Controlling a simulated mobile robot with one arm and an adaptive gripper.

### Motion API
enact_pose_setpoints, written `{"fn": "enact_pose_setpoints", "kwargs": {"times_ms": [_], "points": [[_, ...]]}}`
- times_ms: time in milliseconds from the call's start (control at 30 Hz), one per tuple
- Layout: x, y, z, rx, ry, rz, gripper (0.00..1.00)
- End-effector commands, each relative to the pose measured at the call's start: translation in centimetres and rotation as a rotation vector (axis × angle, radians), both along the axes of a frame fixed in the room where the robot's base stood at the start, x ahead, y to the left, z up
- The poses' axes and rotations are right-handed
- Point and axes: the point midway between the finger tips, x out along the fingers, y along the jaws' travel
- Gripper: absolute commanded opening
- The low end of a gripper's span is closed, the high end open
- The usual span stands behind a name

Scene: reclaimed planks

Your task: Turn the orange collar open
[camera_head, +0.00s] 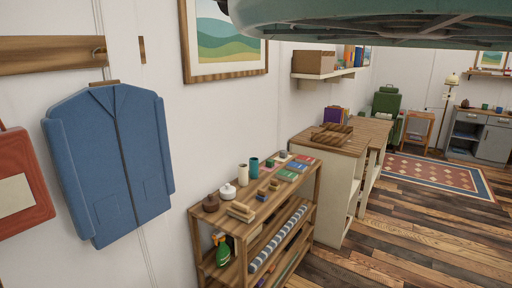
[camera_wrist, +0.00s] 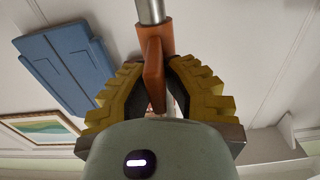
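The orange collar (camera_wrist: 154,65) shows in the wrist view. It sits around the end of a grey metal pipe (camera_wrist: 151,11), and a flat orange fin reaches from it down between my fingers. My gripper (camera_wrist: 157,68) has stepped yellow fingers, one on each side of the fin. The fingertips come in close against the fin and appear shut on it. The collar, the pipe and my gripper do not show in the head view.
A blue jacket (camera_head: 115,165) and a red panel (camera_head: 22,185) hang on the left wall. A wooden shelf (camera_head: 275,208) with jars, books and blocks stands below. A counter (camera_head: 329,141) is beyond it. Open plank floor (camera_head: 420,235) lies at right.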

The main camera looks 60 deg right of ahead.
Motion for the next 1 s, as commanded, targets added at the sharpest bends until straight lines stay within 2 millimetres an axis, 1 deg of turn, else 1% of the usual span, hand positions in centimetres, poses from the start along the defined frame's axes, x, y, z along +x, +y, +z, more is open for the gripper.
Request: {"fn": "enact_pose_setpoints", "kwargs": {"times_ms": [433, 800, 1000], "points": [[-0.01, 0.06, -0.04, 0.001, 0.0, -0.004, 0.0], [-0.05, 0.52, -0.26, 0.004, 0.002, -0.161, 0.0], [0.05, 0.57, -0.03, 0.0, 0.0, -0.193, 0.0]]}}
